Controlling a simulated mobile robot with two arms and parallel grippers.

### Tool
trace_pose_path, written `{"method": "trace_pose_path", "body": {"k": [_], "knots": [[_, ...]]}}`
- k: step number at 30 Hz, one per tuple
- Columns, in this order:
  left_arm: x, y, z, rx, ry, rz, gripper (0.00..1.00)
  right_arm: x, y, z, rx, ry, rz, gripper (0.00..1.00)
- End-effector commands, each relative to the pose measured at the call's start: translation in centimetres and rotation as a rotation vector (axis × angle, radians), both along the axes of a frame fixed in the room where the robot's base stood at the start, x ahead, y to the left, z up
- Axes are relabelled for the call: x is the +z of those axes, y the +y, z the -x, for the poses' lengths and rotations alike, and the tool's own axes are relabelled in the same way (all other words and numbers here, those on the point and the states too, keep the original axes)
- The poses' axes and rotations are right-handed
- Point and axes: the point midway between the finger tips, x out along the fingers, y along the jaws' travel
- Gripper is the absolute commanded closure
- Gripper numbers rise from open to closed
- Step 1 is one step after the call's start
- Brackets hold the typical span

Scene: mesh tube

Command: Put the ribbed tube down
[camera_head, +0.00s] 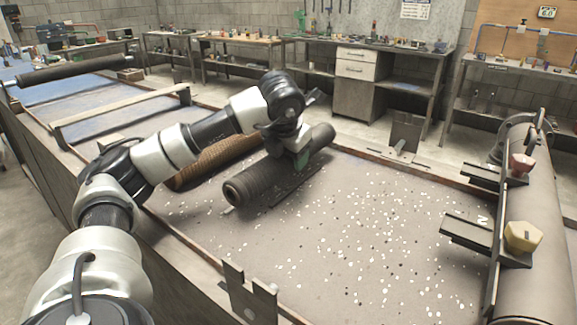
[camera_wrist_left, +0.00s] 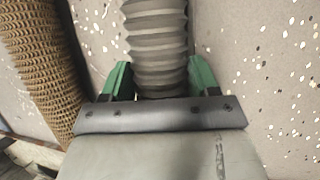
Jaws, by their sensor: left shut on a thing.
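The ribbed tube (camera_head: 255,182) is dark grey and lies roughly level over the speckled tabletop (camera_head: 370,220). Its open end faces the front left. My left gripper (camera_head: 299,152) is across the tube toward its far end, with the fingers pointing down. In the left wrist view, the green fingers sit on both sides of the grey ribbed tube (camera_wrist_left: 156,45) and are shut on it. A dark strip shows on the table just right of the tube. I cannot tell whether the tube touches the table. My right gripper is not in view.
A brown mesh tube (camera_head: 217,160) lies close on the left, also seen in the left wrist view (camera_wrist_left: 42,60). Upright metal brackets (camera_head: 250,295) stand on the table edge. A large pipe with clamps (camera_head: 520,205) runs along the right. The speckled middle right is open.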

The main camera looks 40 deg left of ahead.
Motion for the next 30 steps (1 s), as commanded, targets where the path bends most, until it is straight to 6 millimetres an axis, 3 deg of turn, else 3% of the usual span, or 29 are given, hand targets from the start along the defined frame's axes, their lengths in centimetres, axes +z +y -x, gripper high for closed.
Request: {"method": "trace_pose_path", "body": {"k": [6,20,21,25,30], "knots": [[-2.9,0.0,0.1,0.0,0.001,0.0,0.7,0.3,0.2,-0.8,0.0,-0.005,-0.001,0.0],[-3.3,-0.1,0.1,0.0,-0.001,0.0,0.7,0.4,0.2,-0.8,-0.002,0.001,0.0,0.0],[-3.2,-0.1,0.1,0.0,0.001,0.0,0.34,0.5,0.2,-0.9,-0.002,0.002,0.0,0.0],[-3.2,-0.1,0.1,0.0,0.001,0.0,0.14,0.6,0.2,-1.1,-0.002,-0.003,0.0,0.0],[-3.2,-0.1,0.1,-0.001,0.001,0.001,0.14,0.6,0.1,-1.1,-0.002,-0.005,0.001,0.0]]}}
